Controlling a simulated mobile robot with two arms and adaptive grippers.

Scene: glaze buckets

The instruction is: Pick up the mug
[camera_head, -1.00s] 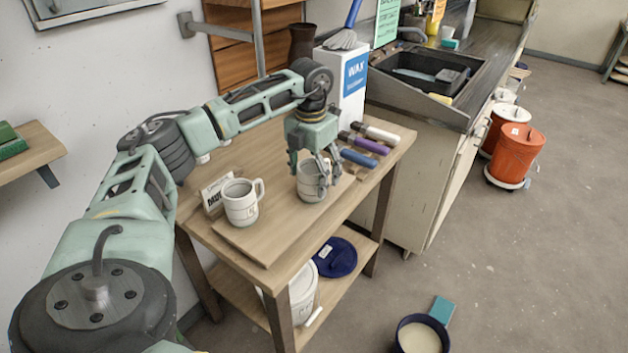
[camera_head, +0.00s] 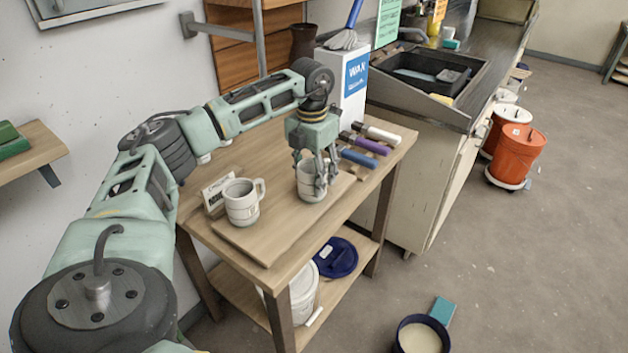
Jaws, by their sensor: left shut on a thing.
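Two pale grey mugs stand on a wooden board on the small wooden table. The right mug (camera_head: 308,184) is upright in the fingers of my left gripper (camera_head: 318,180), which reaches down from above and is shut on it. The fingers cover part of this mug's right side. The left mug (camera_head: 241,204) stands free near the board's left part, its handle to the right. My right gripper is not in view.
A small sign (camera_head: 215,194) stands behind the left mug. Rollers with purple and blue handles (camera_head: 364,145) lie right of the gripper. A white WAX box (camera_head: 352,85) stands at the table's back. The board's front is clear.

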